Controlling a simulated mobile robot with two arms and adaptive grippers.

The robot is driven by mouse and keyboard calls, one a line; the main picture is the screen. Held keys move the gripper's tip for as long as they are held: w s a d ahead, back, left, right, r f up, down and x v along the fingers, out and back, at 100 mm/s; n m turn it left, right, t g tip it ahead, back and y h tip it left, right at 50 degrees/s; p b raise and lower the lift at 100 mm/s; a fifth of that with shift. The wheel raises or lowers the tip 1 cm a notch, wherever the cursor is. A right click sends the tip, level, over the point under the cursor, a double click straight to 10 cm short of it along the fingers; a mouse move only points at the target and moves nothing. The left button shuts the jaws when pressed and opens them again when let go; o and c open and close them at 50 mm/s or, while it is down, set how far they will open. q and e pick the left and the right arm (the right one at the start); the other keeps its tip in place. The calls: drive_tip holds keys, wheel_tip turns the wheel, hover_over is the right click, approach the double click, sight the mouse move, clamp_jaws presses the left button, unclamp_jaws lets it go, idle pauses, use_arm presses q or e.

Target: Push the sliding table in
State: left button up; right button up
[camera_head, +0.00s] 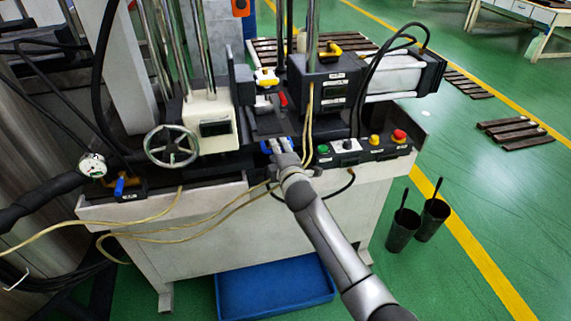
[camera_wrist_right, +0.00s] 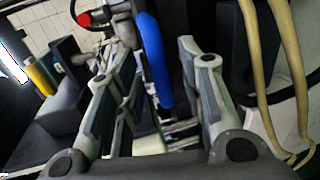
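The sliding table (camera_head: 268,123) is a dark plate in the middle of the machine, between the handwheel side and the black press block. A blue handle (camera_head: 264,144) is at its front edge. My right gripper (camera_head: 278,146) is at this handle, reaching in from the lower right. In the right wrist view the blue handle (camera_wrist_right: 157,62) is a curved bar between the two spread fingers, with gaps beside it. Whether a finger touches it cannot be told. The gripper partly hides the handle in the head view. My left gripper is not in view.
A control panel with green, yellow and red buttons (camera_head: 398,136) lies just right of my gripper. Pale hoses (camera_head: 308,125) hang close beside it. A handwheel (camera_head: 171,146) is to the left. A blue bin (camera_head: 275,290) and black cups (camera_head: 403,230) stand on the floor.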

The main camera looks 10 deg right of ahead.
drive_tip(key=v, duration=1)
drive_tip(key=shift+a, duration=0.1)
drive_tip(key=s+d+f+m+g, duration=0.25)
drive_tip(key=s+f, duration=0.35)
drive_tip(key=f, duration=0.7)
drive_tip(key=s+d+f+m+g, duration=0.1)
drive_tip(key=s+f+m+g, duration=0.15)
drive_tip(key=s+f, duration=0.65)
drive_tip(key=s+d+f+m+g, duration=0.1)
drive_tip(key=s+f+m+g, duration=0.15)
drive_tip(key=f, duration=1.35)
drive_tip(key=s+d+f+m+g, duration=0.2)
drive_tip(key=s+f, duration=0.4)
drive_tip(key=s, duration=0.6)
drive_tip(key=s+d+f+m+g, duration=0.2)
drive_tip(key=s+f, duration=0.4)
drive_tip(key=s, duration=0.7)
drive_tip(key=s+d+f+m+g, duration=0.2)
drive_tip(key=s+f, duration=0.4)
drive_tip(key=s, duration=0.6)
drive_tip(key=shift+s+m+g+h, duration=0.35)
drive_tip(key=shift+m+g, duration=0.2)
drive_tip(key=shift+m, duration=0.7)
